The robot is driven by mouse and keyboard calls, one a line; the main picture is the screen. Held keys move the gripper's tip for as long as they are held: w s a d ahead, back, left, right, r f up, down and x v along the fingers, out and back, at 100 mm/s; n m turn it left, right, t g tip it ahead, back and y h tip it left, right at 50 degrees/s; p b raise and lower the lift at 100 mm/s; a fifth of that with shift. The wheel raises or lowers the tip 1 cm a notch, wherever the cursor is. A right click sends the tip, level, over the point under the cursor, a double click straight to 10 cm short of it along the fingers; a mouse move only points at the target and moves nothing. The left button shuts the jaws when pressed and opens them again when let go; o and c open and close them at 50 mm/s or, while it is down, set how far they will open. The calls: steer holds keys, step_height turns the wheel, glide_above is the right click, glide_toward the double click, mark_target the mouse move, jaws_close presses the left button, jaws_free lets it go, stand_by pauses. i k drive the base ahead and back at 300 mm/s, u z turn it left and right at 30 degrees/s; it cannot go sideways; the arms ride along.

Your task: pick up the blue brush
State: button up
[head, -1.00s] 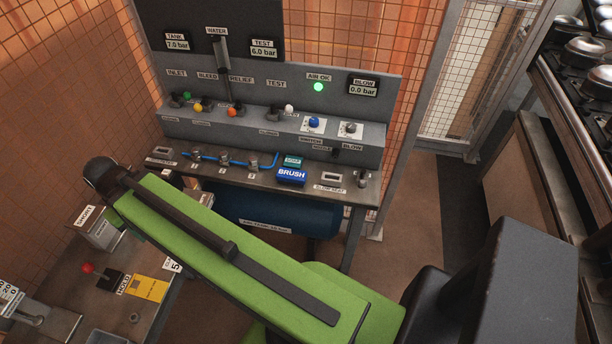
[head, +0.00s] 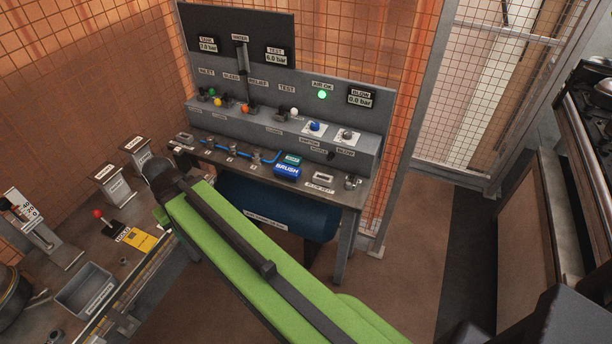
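The blue brush (head: 287,170) is a small block with a white BRUSH label and a green top part. It lies on the narrow grey shelf (head: 338,194) in front of the valve panel, right of the bent blue pipe. My green arm reaches from the lower right towards the left end of this shelf, below and left of the brush. My gripper's fingers do not show, so I cannot see whether they are open or shut. Nothing touches the brush in this view.
The valve panel (head: 292,72) stands behind the shelf, with a lit green lamp. A blue tank (head: 275,210) sits beneath. A left bench holds a grey tray (head: 85,289), a yellow card (head: 139,243) and a red knob. Open floor (head: 400,240) lies right of the shelf.

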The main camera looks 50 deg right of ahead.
mark_target(287, 172)
steer(key=u, duration=0.15)
steer(key=i, duration=0.9)
steer(key=z, duration=0.05)
